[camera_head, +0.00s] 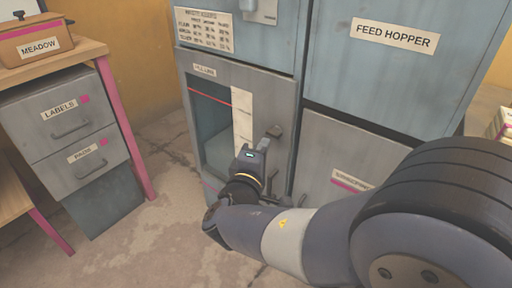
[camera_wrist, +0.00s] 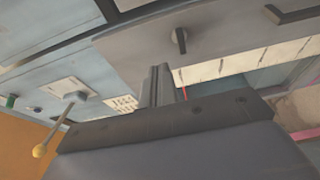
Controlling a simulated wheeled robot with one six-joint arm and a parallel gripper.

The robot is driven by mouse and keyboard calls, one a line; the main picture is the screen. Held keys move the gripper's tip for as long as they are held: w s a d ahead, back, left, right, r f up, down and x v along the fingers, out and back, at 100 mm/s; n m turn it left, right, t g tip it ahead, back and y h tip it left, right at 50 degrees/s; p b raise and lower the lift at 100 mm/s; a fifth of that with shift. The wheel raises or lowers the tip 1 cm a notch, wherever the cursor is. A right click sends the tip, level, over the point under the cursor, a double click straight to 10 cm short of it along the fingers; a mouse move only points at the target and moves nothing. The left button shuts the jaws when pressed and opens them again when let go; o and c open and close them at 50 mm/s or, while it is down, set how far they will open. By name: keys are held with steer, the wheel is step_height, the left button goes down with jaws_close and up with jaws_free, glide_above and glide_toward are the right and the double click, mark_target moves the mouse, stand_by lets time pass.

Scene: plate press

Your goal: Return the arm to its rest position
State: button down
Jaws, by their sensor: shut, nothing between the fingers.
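My arm reaches in from the right of the head view, bends low in front of the blue-grey press cabinet (camera_head: 235,60), and turns up at the wrist. My gripper (camera_head: 250,156) is in front of the windowed door (camera_head: 285,95). In the wrist view my gripper (camera_wrist: 158,84) shows its two fingers together, with nothing between them. The door looks closed. I cannot tell how far the fingertips are from it.
The "FEED HOPPER" panel (camera_head: 410,70) stands upper right. A grey drawer unit (camera_head: 70,115) under a wooden bench with pink legs is at left, with a "MEADOW" box (camera_head: 38,43) on top. Bare floor (camera_head: 150,235) lies between. A yellow-tipped lever (camera_wrist: 52,132) shows in the wrist view.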

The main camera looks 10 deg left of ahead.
steer(key=s+d+p, duration=0.1)
steer(key=s+d, duration=0.1)
steer(key=s, duration=0.5)
steer(key=shift+s+d, duration=0.15)
steer(key=shift+s, duration=0.15)
